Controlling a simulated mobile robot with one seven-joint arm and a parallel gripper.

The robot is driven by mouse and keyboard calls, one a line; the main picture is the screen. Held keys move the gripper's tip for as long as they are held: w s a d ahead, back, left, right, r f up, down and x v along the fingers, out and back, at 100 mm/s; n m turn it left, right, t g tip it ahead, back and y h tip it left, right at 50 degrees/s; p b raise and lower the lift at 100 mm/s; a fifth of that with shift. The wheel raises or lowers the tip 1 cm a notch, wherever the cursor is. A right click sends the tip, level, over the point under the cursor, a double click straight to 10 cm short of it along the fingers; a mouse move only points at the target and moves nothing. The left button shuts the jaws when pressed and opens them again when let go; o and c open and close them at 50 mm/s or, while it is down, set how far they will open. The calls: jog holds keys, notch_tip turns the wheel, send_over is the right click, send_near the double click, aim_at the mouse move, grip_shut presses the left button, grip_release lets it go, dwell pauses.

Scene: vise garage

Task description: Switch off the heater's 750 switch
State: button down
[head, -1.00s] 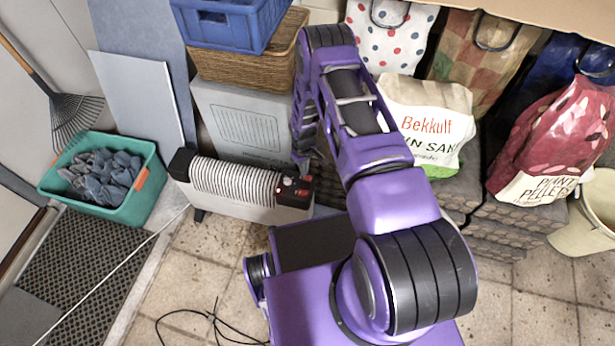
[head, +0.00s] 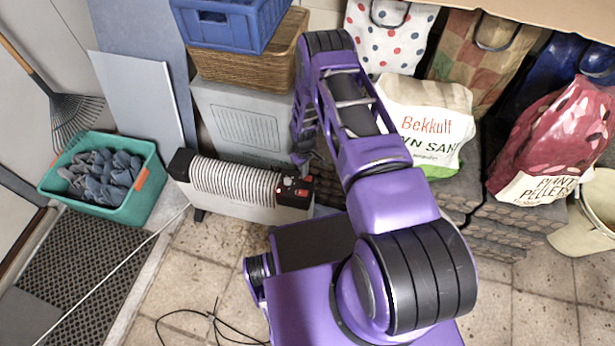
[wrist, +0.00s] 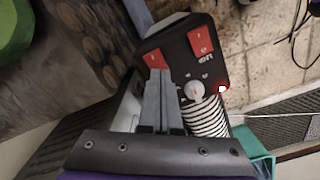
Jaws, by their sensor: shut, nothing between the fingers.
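The heater (head: 232,186) is a white ribbed unit with black ends on the floor. Its black control panel (head: 294,191) is at the right end.
A grey box (head: 240,122) stands behind the heater, under a wicker basket (head: 245,68) and blue crate (head: 225,30). A teal tub (head: 147,200) of dark lumps is at left. Bags, including a Bekkult sack (head: 428,125), stand at right. A cable (head: 213,318) lies on the tiles.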

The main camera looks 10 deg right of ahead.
jog(key=shift+f, duration=0.4)
jog(key=shift+r, duration=0.15)
jog(key=shift+r+p, duration=1.9)
jog(key=shift+r, duration=1.5)
